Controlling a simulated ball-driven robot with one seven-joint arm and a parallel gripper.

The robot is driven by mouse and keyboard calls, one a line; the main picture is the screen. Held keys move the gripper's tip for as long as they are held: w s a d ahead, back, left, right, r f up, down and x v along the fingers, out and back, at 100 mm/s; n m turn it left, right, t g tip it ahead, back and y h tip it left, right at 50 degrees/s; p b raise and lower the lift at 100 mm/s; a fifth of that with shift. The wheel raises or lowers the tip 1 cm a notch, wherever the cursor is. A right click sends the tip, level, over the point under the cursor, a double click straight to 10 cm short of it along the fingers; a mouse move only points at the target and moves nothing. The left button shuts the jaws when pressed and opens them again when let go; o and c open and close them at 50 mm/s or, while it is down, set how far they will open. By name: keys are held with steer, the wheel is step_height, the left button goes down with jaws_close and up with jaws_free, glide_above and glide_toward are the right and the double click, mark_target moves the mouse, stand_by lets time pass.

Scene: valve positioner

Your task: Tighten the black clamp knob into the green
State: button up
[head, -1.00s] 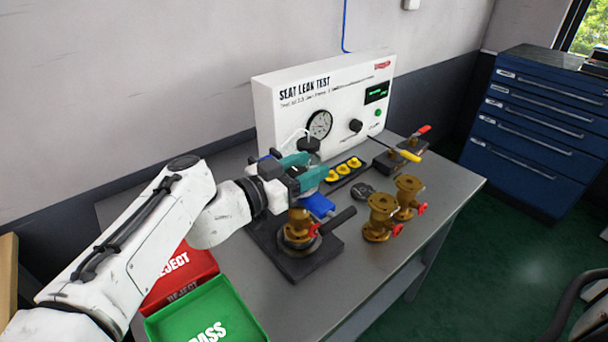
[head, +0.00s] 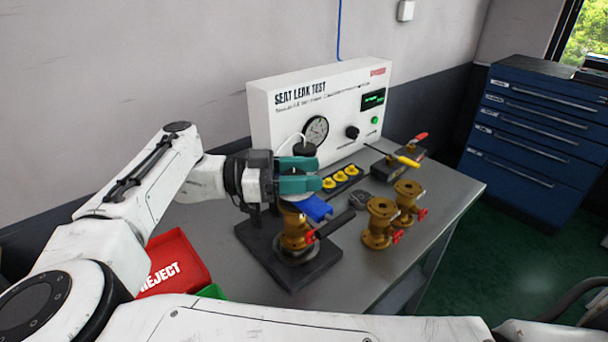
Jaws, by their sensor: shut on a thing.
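The black clamp knob (head: 305,149) stands above the brass valve (head: 295,228) on the dark fixture base (head: 313,274). My gripper (head: 300,175), with teal fingers, is shut at the knob and hides its lower part. A blue clamp part (head: 315,208) shows just below the fingers. The round white gauge (head: 315,130) on the test panel is behind the knob. Its needle reading and any green band are too small to tell.
Two loose brass valves (head: 380,222) (head: 406,202) stand to the right. Yellow caps (head: 341,176) sit in a black strip behind. The red REJECT bin (head: 190,250) is at left, partly behind my arm.

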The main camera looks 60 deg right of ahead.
stand_by(0.4)
steer(key=o, duration=1)
steer(key=b+v, duration=0.1)
steer(key=v, duration=1)
steer(key=shift+d, duration=0.1)
